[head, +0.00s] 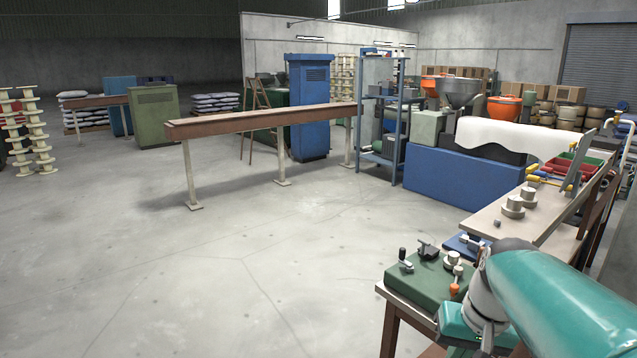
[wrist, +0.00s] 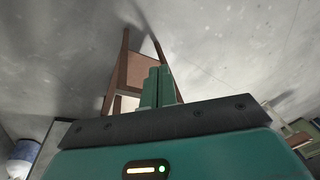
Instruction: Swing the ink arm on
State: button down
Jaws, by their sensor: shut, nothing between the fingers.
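A dark green box-shaped device (head: 430,285) sits on a brown-legged bench in the head view. On its top are a black lever (head: 404,256) at the left, a dark part (head: 428,250) at the back, metal knobs (head: 453,258) and an orange piece (head: 455,287) at the right. I cannot tell which of these is the ink arm. In the wrist view my gripper (wrist: 159,72) has its two green fingers together, holding nothing. In the head view my teal arm is right of the device, and I cannot make out the fingertips there.
A wooden bench (head: 480,220) with metal weights (head: 520,203) runs along the right. A large blue machine base (head: 460,185) stands behind it. A long brown beam (head: 265,121) on posts crosses the middle. Grey floor to the left is open. Brown wooden framing (wrist: 137,72) lies beyond my fingers.

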jog(key=s+a+n+t+h, duration=0.1)
jog(key=s+a+n+t, duration=0.1)
jog(key=s+a, duration=0.5)
jog(key=shift+s+a+r+t, duration=0.2)
jog(key=shift+s+t, duration=0.6)
jog(key=shift+s, duration=0.55)
